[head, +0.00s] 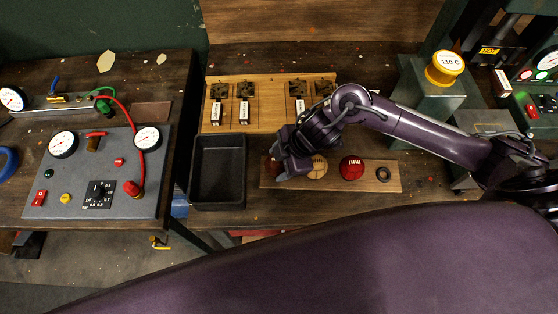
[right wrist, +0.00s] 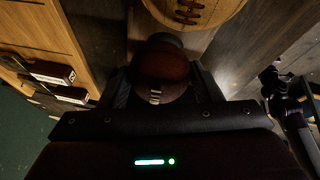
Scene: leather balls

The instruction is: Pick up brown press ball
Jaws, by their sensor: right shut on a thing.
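My right gripper (head: 278,170) reaches down at the left end of a wooden board (head: 330,184). It is shut on the dark brown ball (head: 271,163), which is mostly hidden behind the gripper in the head view. In the right wrist view the brown ball (right wrist: 162,68) sits between the two fingers, with short pale stitches on its near side. I cannot tell whether it touches the board. A tan laced ball (head: 317,167) is just right of the gripper; it also shows at the top of the right wrist view (right wrist: 194,10). My left gripper is not in view.
A red ball (head: 351,167) and a dark ring (head: 383,174) are farther right on the board. An empty black tray (head: 219,204) stands to the left. Behind is a wooden panel (head: 270,92) with several metal fittings and white tags. A gauge panel (head: 72,206) is on the left bench.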

